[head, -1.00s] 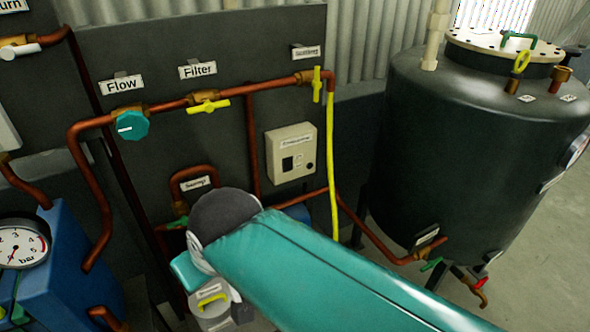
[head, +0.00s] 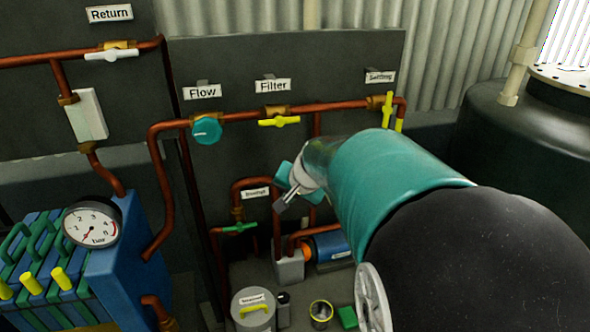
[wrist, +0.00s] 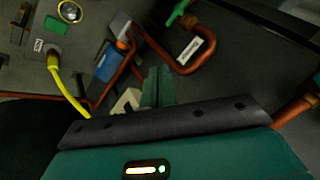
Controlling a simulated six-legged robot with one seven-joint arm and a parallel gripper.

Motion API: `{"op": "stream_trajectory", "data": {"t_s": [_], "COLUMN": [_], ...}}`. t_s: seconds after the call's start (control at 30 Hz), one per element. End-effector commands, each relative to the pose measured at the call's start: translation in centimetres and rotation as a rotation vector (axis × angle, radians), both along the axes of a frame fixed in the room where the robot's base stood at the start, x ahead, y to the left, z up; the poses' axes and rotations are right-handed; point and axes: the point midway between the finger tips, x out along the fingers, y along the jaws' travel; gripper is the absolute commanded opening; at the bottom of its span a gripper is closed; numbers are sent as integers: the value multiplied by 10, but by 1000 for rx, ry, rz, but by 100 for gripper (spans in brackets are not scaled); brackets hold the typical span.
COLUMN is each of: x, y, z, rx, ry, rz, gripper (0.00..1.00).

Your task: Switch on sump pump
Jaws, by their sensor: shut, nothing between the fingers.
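A sump label (head: 256,193) hangs on the pipe loop above a green-handled valve (head: 240,227); both also show in the wrist view. My gripper (head: 284,196) is in front of the board, right of the label, shut and empty. Its green fingers (wrist: 158,86) point toward the pipes in the wrist view. A pale box corner (wrist: 126,102) shows beside the fingers. The board's switch box is hidden behind my arm in the head view.
A copper pipe carries the teal flow knob (head: 207,130) and yellow filter valve (head: 279,121). A lidded canister (head: 253,309) stands low in front; a dark tank (head: 530,130) stands right.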

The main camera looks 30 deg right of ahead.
Motion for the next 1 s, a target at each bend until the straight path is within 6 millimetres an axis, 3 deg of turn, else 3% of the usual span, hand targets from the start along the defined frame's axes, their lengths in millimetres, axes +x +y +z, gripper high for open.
{"op": "stream_trajectory", "data": {"t_s": [0.03,0.23,0.4,0.5,0.6,0.7,1.0], "x": [8,26,18,9,2,-1,0], "y": [-28,-133,-221,-257,-278,-286,-285], "z": [-11,-49,-85,-102,-111,-115,-115], "rx": [41,191,308,354,383,393,392], "ry": [-10,-83,-153,-185,-204,-213,-213], "rz": [-76,-374,-624,-730,-792,-817,-816], "gripper": [0,0,0,0,0,0,0]}}
